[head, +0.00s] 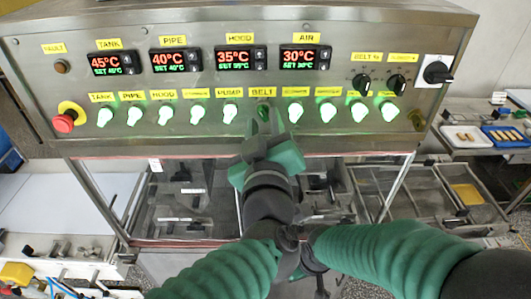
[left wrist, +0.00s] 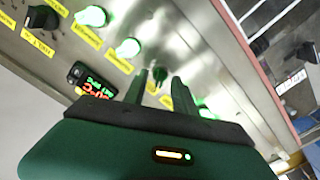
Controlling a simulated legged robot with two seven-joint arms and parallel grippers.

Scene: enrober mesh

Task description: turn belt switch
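The BELT switch (head: 263,108) is in the row of knobs on the steel panel, under its yellow BELT label (head: 262,92). It looks darker than the lit green knobs beside it, and my gripper partly hides it. My left gripper (head: 264,121) is in front of it with the fingers apart and pointing at the panel. In the left wrist view, the switch (left wrist: 160,74) shows between the two fingertips (left wrist: 160,83); I cannot tell if they touch it. My right arm comes in from the right; its gripper cannot be made out.
The lit PUMP knob (head: 229,114) and another lit knob (head: 295,113) flank the switch closely. A red emergency stop (head: 64,122) is at the panel's left, and a black rotary switch (head: 437,73) at its right. Glazed machine housing lies below the panel.

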